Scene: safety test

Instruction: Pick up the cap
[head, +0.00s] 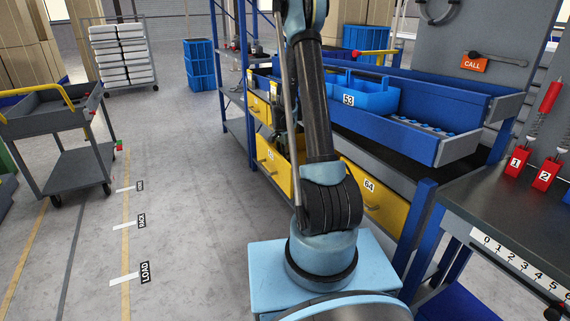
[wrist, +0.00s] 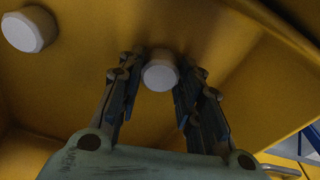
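In the wrist view a white, round-edged cap (wrist: 160,73) lies against the yellow inner surface of a drawer, between the tips of my gripper (wrist: 161,78). The two dark fingers are spread, one on each side of the cap, with their tips close to it. Contact cannot be made out. A second white cap (wrist: 29,30) lies at the upper left, clear of the fingers. In the head view my arm reaches down by the open yellow drawer (head: 270,160); the arm largely hides my gripper, and neither cap can be made out.
Yellow drawer walls (wrist: 290,105) rise close around the fingers. Above the drawer are a blue tray (head: 440,150) and a blue tote (head: 372,98). A dark workbench (head: 500,215) stands at the right. A cart (head: 62,160) stands at the left; the floor between is clear.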

